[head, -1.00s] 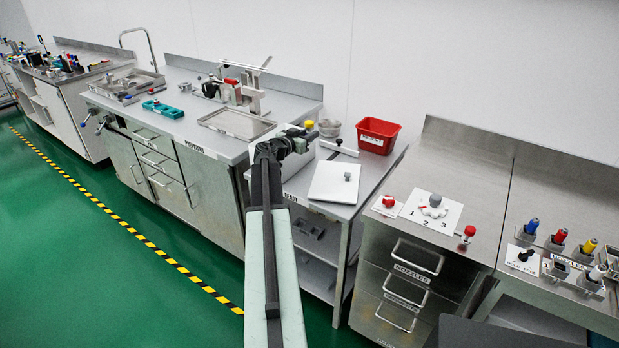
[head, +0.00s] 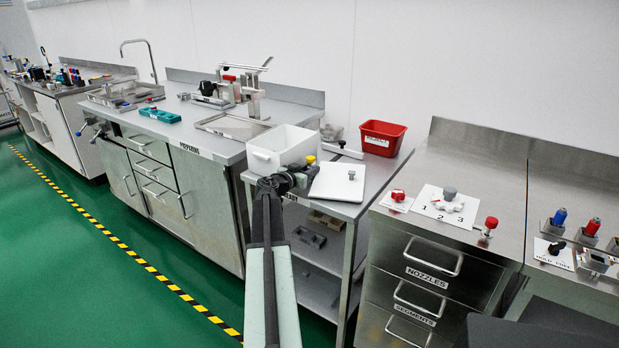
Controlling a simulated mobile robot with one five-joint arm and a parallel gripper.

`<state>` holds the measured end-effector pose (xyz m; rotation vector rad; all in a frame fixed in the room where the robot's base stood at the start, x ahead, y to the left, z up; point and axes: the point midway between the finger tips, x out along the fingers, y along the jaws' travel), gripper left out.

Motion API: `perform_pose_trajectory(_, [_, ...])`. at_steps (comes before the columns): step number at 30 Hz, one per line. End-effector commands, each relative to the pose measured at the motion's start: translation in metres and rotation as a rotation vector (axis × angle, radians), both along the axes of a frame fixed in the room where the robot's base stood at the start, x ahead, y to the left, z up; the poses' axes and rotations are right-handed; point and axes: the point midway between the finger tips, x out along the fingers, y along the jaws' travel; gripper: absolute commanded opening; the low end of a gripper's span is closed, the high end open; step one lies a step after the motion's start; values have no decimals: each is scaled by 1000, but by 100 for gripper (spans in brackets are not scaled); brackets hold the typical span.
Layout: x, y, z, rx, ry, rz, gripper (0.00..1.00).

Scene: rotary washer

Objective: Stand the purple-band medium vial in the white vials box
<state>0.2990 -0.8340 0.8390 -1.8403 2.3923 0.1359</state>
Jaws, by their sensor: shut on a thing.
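An open white box (head: 270,158) with a small label on its front stands on the grey side table, just behind my gripper in the picture. My gripper (head: 304,167) is at the box's near right corner and overlaps it in view. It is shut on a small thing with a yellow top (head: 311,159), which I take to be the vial. No purple band can be made out, and most of the held thing is hidden or too small to tell. I cannot tell the gripper's height above the table.
A white board with a grey knob (head: 338,182) lies right of my gripper. A red bin (head: 381,137) stands behind it. A steel bench with a drawer unit (head: 430,265) is at the right. A metal tray (head: 235,126) lies on the left bench.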

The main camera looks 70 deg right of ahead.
Motion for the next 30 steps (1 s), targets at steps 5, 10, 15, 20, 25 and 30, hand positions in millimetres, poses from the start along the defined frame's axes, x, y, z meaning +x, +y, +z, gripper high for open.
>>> perform_pose_trajectory(5, [0, 0, 1, 0, 0, 0, 0])
perform_pose_trajectory(10, [1, 0, -1, 0, 0, 1, 42])
perform_pose_trajectory(15, [1, 0, -1, 0, 0, 1, 47])
perform_pose_trajectory(20, [1, 0, 0, 0, 0, 1, 47])
perform_pose_trajectory(25, [5, 20, 7, 0, 0, 3, 47])
perform_pose_trajectory(30, [15, 62, 14, 0, -1, 4, 47])
